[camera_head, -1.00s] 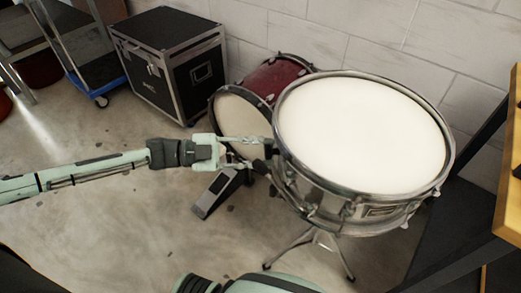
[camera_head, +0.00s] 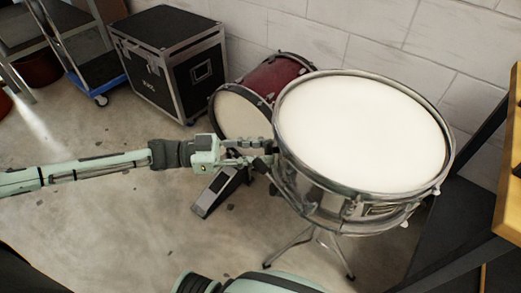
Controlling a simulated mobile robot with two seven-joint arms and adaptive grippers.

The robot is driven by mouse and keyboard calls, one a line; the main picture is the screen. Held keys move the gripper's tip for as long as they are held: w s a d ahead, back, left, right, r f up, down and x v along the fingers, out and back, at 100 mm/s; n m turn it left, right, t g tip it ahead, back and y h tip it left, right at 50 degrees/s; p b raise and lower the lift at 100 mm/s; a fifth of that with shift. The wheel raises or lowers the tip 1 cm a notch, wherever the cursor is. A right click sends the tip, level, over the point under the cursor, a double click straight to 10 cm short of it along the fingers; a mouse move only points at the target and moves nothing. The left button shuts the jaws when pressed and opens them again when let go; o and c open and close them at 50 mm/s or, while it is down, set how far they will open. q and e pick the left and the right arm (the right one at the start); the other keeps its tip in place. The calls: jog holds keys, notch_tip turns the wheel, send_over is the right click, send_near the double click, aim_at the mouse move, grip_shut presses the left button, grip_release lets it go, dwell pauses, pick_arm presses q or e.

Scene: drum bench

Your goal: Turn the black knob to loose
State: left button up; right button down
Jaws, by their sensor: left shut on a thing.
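The snare drum (camera_head: 360,130) stands on a tripod stand, with its white head facing up. The small black knob (camera_head: 269,147) is on the left side of its shell, mostly hidden by my fingers. My left gripper (camera_head: 264,154) reaches in from the left and is shut on the black knob. The knob's exact angle is too small to tell. My right gripper is out of view; only part of my right arm shows at the bottom edge.
A red bass drum (camera_head: 278,76) lies behind the snare, with a pedal (camera_head: 217,192) in front. The stand's legs (camera_head: 290,247) spread on the floor below. A black case (camera_head: 170,62) stands at the back left. A wooden-edged bench (camera_head: 510,170) is at the right.

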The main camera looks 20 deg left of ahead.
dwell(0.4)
pick_arm(q)
jog(key=o, duration=1.1)
jog(key=shift+o, duration=0.2)
jog(key=v, duration=1.2)
